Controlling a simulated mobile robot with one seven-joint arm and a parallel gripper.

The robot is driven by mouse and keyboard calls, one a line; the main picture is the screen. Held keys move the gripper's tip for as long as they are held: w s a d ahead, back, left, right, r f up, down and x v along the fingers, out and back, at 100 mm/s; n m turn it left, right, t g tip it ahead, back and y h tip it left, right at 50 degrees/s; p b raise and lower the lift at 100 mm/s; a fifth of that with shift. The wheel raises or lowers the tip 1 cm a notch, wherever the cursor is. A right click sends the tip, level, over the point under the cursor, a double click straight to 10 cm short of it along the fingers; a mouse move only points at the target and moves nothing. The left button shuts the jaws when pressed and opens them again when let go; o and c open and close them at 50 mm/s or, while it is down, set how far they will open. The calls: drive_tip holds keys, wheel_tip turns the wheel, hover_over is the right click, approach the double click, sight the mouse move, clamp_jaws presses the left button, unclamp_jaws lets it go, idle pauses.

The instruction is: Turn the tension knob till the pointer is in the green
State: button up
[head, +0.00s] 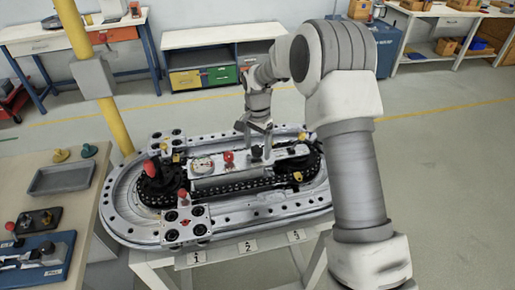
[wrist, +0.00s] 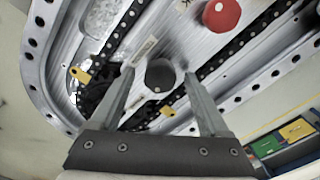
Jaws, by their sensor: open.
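A dark round knob (wrist: 160,76), apparently the tension knob, stands on the silver middle plate of the ring track (head: 118,222). My gripper (wrist: 158,82) is open, its two fingers on either side of the knob in the wrist view. I cannot tell whether they touch it. In the head view my gripper (head: 259,153) is low over the right part of the plate and hides the knob. A round white gauge (head: 203,164) lies left of it on the plate. Its pointer and any green zone are too small to read.
A red button (wrist: 221,15) sits on the plate near the knob; it also shows in the head view (head: 228,157). Yellow tabs (wrist: 81,74) and black chain surround the plate. A red-topped lever (head: 153,165) stands at left. A side bench holds a grey tray (head: 62,178).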

drive_tip(key=shift+f, duration=0.45)
drive_tip(key=shift+c, duration=0.2)
clamp_jaws()
drive_tip(key=shift+n, duration=0.3)
